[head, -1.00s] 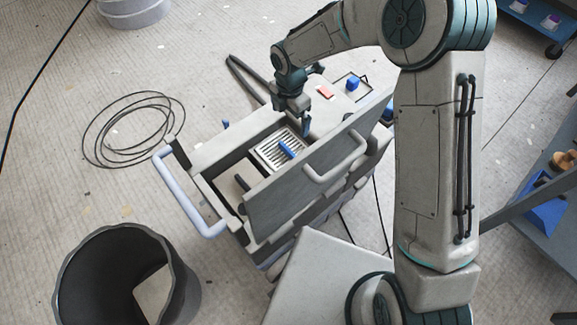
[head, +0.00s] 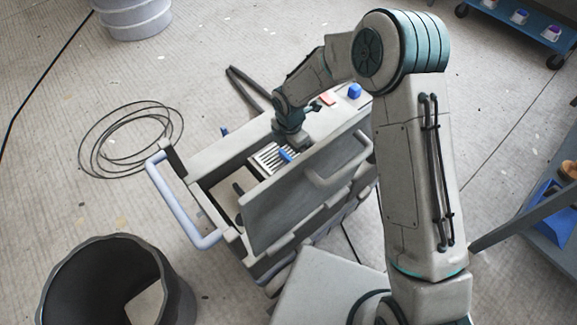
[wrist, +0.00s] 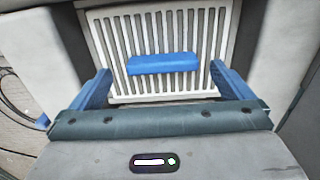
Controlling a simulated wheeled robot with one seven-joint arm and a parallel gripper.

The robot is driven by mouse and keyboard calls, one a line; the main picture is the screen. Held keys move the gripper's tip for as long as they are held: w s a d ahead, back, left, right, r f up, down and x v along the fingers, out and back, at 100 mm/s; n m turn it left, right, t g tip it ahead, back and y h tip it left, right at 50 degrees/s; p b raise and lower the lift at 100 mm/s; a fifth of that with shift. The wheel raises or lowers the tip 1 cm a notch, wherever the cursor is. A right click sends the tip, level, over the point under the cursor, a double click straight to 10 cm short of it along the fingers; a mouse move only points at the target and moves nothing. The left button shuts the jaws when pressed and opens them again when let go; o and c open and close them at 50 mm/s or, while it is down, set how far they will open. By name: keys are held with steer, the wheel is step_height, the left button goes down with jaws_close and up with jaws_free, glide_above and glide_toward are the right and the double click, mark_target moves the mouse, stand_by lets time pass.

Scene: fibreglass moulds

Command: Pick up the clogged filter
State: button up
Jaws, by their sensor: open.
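The clogged filter (wrist: 160,88) is a pale slatted panel with a blue bar handle (wrist: 162,63) across its middle. It lies in an open bay of the grey machine (head: 215,160), and in the head view the filter (head: 268,156) is partly covered by my wrist. My gripper (wrist: 165,80) is open, with one blue finger on each side of the handle. The fingers appear apart from the handle, and nothing is between them but the view of the filter. In the head view the fingertips are hard to make out.
The machine's raised lid (head: 300,195) stands along the near side of the bay. A pale blue push handle (head: 180,205) sticks out at the left. A dark bin (head: 60,290) stands front left, a coiled cable (head: 125,140) lies on the floor, and a blue cart (head: 525,25) stands back right.

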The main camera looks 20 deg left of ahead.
mark_target(289, 157)
steer(key=f, duration=0.3)
steer(key=f+b, duration=0.1)
steer(key=shift+s+f, duration=0.15)
steer(key=shift+s, duration=0.15)
steer(key=shift+c, duration=0.3)
steer(key=c, duration=1)
steer(key=shift+c, duration=0.2)
